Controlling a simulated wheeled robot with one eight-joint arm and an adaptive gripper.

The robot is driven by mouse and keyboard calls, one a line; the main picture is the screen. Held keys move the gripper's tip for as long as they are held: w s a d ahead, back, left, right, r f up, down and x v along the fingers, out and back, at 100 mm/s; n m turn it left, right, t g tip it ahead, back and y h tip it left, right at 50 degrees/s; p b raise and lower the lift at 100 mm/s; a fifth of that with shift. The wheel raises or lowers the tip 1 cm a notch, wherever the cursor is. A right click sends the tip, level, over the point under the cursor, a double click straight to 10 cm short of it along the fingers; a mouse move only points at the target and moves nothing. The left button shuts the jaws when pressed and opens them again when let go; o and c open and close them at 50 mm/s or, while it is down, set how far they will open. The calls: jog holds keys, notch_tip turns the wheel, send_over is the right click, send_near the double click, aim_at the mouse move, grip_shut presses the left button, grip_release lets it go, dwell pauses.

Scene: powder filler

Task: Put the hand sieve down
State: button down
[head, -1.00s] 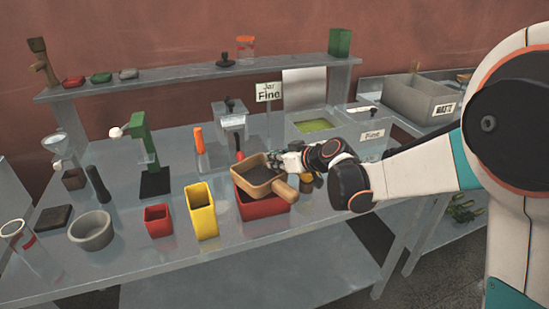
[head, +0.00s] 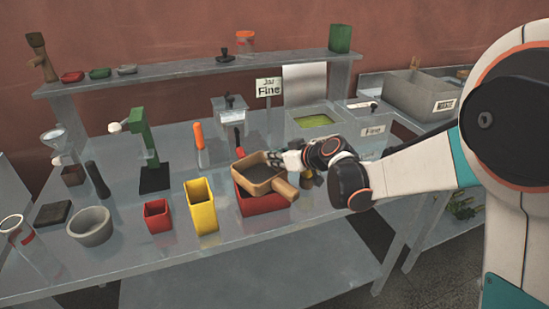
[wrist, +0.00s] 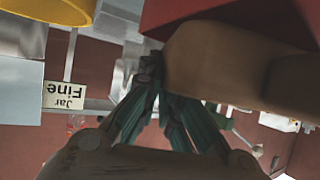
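The hand sieve (head: 262,177) is a square wooden frame with dark mesh and a short handle pointing to the lower right. In the head view it is over the red bin (head: 262,205), slightly tilted; whether it touches the bin's rim I cannot tell. My gripper (head: 274,158) is at the sieve's back right edge. In the wrist view the teal fingers of my gripper (wrist: 152,72) come together at the edge of the wooden sieve (wrist: 235,65). They look closed on that edge, though the contact is partly hidden.
A yellow bin (head: 201,208) and a small red cup (head: 157,217) stand left of the red bin. Behind are the "Jar Fine" sign (head: 268,88) and an orange-handled tool (head: 199,140). The bench front below the bins is clear.

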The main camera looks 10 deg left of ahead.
jog(key=shift+f, duration=0.1)
jog(key=c, duration=1.7)
grip_release()
jog(key=v, duration=1.2)
